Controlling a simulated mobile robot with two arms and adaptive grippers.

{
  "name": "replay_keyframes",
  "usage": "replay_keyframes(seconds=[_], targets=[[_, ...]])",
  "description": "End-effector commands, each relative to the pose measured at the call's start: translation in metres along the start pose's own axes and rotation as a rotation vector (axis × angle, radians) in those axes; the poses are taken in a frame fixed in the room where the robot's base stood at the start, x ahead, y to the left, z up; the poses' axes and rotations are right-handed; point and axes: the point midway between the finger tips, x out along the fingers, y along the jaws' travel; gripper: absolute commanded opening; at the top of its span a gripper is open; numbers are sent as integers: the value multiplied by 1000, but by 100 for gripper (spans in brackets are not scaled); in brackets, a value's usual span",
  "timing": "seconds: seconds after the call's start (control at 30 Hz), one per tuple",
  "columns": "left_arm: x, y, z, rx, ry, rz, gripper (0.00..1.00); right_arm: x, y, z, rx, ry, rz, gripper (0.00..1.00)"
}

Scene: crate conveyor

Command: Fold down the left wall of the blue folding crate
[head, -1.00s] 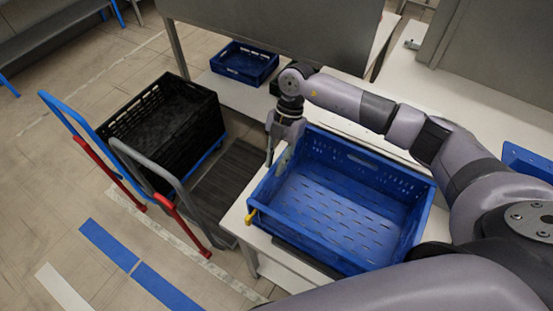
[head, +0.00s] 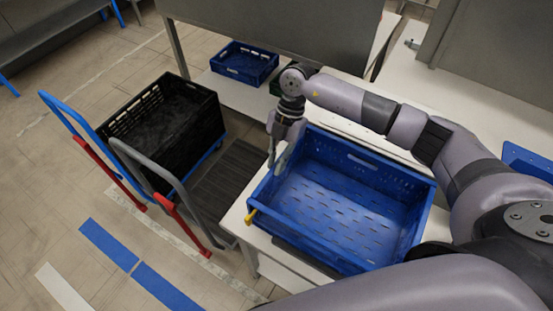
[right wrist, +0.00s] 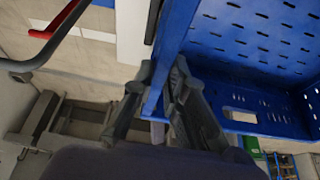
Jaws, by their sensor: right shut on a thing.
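The blue folding crate (head: 403,240) stands on the white table with its walls upright. Its left wall (head: 262,192) is up, with a yellow piece at its near corner. My right gripper (head: 273,155) points down at the far part of that left wall. In the right wrist view, the gripper (right wrist: 157,95) has one finger on each side of the blue wall edge (right wrist: 172,45) and is shut on it. The crate floor with its slots shows to the right there. My left gripper is not in view.
A black crate (head: 211,122) sits on a trolley with blue and grey handles left of the table. A smaller blue crate (head: 262,76) stands on a shelf behind. The white table (head: 236,222) has a narrow bare strip left of the crate.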

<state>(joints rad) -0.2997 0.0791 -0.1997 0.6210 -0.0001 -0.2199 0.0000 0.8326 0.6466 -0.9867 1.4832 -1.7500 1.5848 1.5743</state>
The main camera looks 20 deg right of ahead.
Motion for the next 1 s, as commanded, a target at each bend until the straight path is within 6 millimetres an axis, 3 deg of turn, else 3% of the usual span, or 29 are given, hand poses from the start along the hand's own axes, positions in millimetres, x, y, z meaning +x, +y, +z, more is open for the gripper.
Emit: replay_keyframes(seconds=[0.37,0.8,1.0], targets=[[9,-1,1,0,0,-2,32,5,-29,3,-68,-2,168,0],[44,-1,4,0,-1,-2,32,19,-69,8,-186,-2,450,0],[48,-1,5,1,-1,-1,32,22,-78,9,-186,0,450,0]])
